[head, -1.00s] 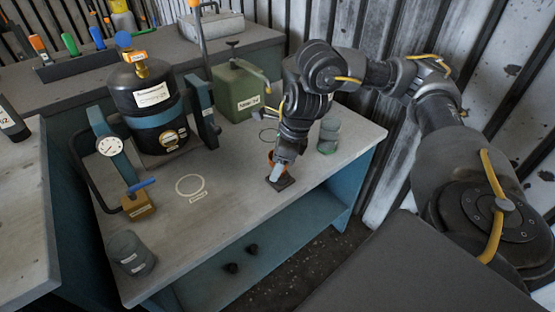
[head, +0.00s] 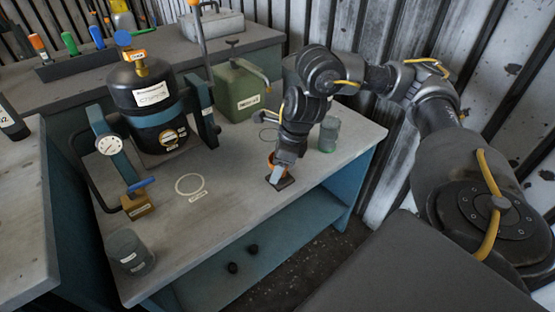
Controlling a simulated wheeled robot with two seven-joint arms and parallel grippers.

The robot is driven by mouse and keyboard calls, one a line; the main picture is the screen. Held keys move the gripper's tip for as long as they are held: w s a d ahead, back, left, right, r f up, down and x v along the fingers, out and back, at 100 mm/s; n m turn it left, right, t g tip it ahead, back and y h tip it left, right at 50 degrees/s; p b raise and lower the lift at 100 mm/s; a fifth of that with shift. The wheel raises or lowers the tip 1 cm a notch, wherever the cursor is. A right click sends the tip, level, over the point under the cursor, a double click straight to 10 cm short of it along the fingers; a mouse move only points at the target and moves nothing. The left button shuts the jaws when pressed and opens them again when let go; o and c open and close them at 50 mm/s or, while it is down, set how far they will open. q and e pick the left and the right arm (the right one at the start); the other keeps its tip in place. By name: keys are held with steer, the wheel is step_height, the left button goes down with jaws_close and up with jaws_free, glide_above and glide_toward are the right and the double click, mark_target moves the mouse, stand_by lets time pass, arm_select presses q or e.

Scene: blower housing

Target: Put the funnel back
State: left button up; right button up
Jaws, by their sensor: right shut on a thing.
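My right gripper (head: 278,172) points down near the right front edge of the workbench and is shut on an orange thing, likely the funnel (head: 271,160). Most of the orange thing is hidden by the gripper. It is at a small dark square base (head: 281,183) on the bench top. I cannot tell whether it touches that base. My left gripper is not in view.
A green can (head: 238,92) is behind my gripper. A greenish jar (head: 329,134) stands close to its right. A grey cup (head: 130,252) is front left. A marked circle (head: 190,185) lies on clear bench.

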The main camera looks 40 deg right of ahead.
stand_by(0.3)
steer(key=o, duration=1.4)
